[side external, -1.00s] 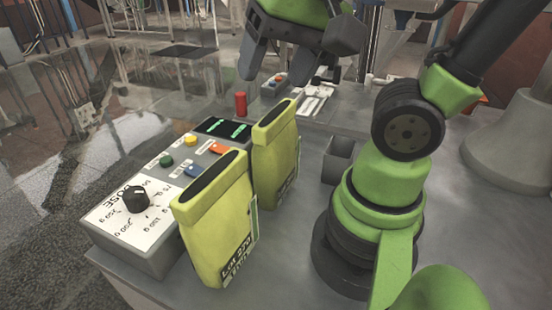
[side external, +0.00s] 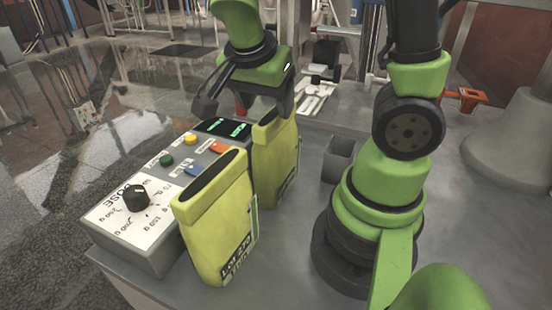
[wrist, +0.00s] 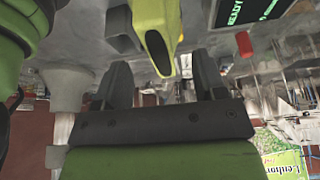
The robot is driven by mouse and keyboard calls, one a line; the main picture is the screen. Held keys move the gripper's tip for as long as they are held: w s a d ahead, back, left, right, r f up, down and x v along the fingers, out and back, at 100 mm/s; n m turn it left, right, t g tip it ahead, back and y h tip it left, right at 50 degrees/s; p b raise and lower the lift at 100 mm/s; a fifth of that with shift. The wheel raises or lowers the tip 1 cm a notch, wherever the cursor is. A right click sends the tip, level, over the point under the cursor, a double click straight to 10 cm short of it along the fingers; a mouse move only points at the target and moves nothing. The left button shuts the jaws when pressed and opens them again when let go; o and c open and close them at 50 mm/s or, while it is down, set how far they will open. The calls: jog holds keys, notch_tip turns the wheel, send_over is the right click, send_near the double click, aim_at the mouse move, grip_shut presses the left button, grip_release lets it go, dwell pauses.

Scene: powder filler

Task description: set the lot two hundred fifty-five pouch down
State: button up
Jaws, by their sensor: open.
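Two yellow-green pouches stand upright beside the control box. The front pouch (side external: 217,222) has a label that reads Lot 270. The rear pouch (side external: 277,160) stands behind it, and its lot label cannot be read. My gripper (side external: 246,106) is open, with its fingers spread near the top of the rear pouch. In the wrist view, a yellow pouch (wrist: 158,22) with a dark top strip shows ahead of the open fingers, between their lines. Nothing is held.
The control box (side external: 150,255) with a dose knob (side external: 135,197) and coloured buttons lies left of the pouches. Its display (wrist: 262,10) reads READY. A small grey open bin (side external: 337,160) stands to the right.

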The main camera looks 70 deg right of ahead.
aim_at(270, 117)
jog(key=x, duration=0.5)
jog(key=shift+a+f, duration=0.1)
jog(key=shift+f, duration=0.05)
grip_shut()
